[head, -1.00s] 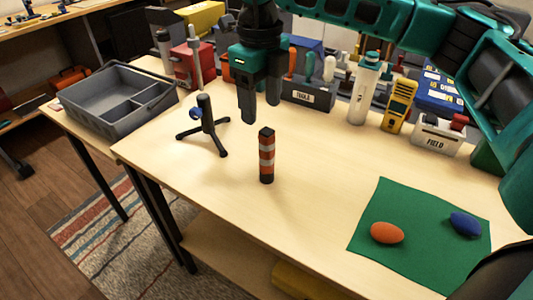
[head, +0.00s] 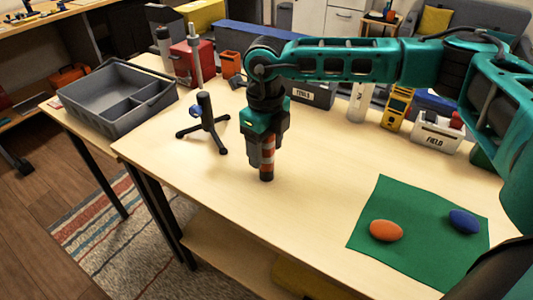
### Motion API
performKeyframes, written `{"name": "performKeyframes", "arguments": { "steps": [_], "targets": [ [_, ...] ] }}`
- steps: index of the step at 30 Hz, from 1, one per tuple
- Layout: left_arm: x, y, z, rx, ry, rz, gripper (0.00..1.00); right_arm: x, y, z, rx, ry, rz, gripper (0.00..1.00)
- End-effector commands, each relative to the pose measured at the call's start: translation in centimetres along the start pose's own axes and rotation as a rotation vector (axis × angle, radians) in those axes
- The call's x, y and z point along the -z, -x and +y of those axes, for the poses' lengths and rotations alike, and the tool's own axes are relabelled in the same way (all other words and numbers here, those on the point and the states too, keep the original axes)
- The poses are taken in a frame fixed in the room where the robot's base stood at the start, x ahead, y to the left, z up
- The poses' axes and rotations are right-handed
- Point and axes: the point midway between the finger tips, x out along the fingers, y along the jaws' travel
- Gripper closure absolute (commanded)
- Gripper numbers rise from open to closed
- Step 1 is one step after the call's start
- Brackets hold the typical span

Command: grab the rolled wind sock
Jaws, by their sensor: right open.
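The rolled wind sock (head: 267,157) is a short, upright red-and-white striped roll with dark ends on the light wooden table. My right gripper (head: 263,152) points down at it with its jaws open. One finger shows at the left of the roll and the other at the back right. The fingers hide the roll's upper part, and I cannot tell whether they touch it. My left gripper is not in view.
A small black tripod (head: 208,125) stands close at the left. A grey divided tray (head: 112,120) is at the far left. A green mat (head: 400,207) with an orange and a blue egg-shaped object lies at the right. Boxes and tools line the back. The table's front is clear.

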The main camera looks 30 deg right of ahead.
Motion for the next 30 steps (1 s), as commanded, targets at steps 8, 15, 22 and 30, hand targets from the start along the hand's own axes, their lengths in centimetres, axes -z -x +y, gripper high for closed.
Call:
{"name": "performKeyframes", "arguments": {
  "steps": [8,15,22,30],
  "targets": [
    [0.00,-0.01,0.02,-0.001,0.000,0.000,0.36,-0.01,0.03,0.01,0.000,0.000,0.001,0.50],
    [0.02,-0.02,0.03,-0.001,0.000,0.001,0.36,-0.01,0.05,0.02,0.000,0.000,0.001,0.73],
    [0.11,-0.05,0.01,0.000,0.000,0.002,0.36,-0.01,0.06,0.02,0.000,0.000,0.000,0.95],
    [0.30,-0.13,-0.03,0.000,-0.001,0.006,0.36,-0.03,0.18,0.01,0.000,0.000,0.000,0.95]
  ]
}}
